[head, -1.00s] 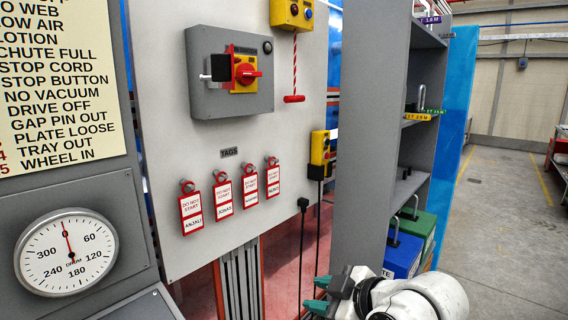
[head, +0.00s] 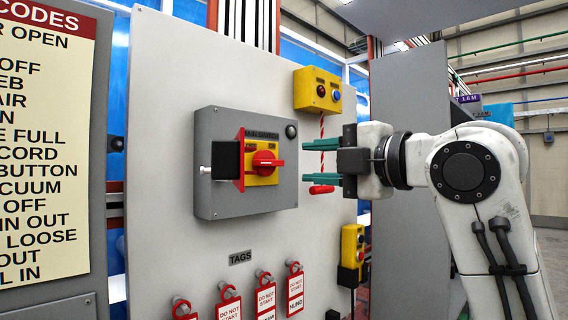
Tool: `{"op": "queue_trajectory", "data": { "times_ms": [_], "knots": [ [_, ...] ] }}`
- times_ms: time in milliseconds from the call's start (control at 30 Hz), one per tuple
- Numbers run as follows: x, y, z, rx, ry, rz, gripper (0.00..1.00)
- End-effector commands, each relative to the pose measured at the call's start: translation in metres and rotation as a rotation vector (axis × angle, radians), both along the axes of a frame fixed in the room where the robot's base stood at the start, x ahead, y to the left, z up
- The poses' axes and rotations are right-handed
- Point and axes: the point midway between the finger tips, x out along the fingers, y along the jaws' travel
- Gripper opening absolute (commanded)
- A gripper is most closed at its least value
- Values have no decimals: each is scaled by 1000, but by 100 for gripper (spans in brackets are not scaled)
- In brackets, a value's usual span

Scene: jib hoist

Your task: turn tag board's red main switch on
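The red main switch (head: 266,163) is a red rotary knob on a yellow plate, with its handle lying horizontal. It sits on a grey switch box (head: 225,200) on the pale tag board (head: 160,120). A red hinged flap (head: 240,160) stands out edge-on left of the knob, beside a dark opening with a white pin (head: 205,170). My gripper (head: 322,162) is right of the knob, with its two green fingers apart, one above the other, pointing left. It is empty and does not touch the knob.
A yellow box with two buttons (head: 318,90) is above my gripper. A red pull handle (head: 321,189) hangs on a cord behind the fingers. Several red-and-white tags (head: 265,298) hang below. A yellow pendant (head: 352,246) is at lower right. A grey cabinet (head: 410,90) stands behind my arm.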

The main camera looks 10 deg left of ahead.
Motion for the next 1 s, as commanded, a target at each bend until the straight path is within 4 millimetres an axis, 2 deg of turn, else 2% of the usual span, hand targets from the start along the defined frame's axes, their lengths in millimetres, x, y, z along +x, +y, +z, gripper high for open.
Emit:
{"op": "queue_trajectory", "data": {
  "times_ms": [300, 500, 900, 1000],
  "knots": [
    [35, 46, 1, 0, 5, 1, 39],
    [50, 65, 1, 0, 4, 0, 39],
    [55, 70, -1, 1, 3, -1, 39],
    [55, 70, -1, 1, 3, -1, 31]
  ]
}}
